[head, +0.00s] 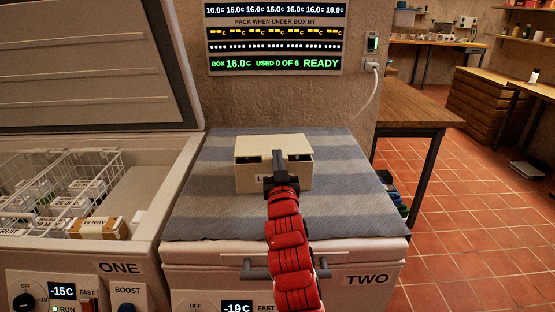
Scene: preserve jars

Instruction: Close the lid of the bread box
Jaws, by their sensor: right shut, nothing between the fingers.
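A cream box (296,180) stands on the striped grey cloth over the freezer marked TWO; I take it for the bread box. Its flat top panel (265,142) shows as pale, with dark patches along the front edge beneath it. My right gripper (279,156) is shut and empty, in front of and over the box's front middle. I cannot tell whether it touches. My left gripper is not in view.
Freezer ONE (118,267) at left has its big lid (85,60) raised, with wire baskets inside. A display panel (275,38) hangs on the wall behind. A wooden table (410,105) stands at right. The striped cloth (345,200) is clear around the box.

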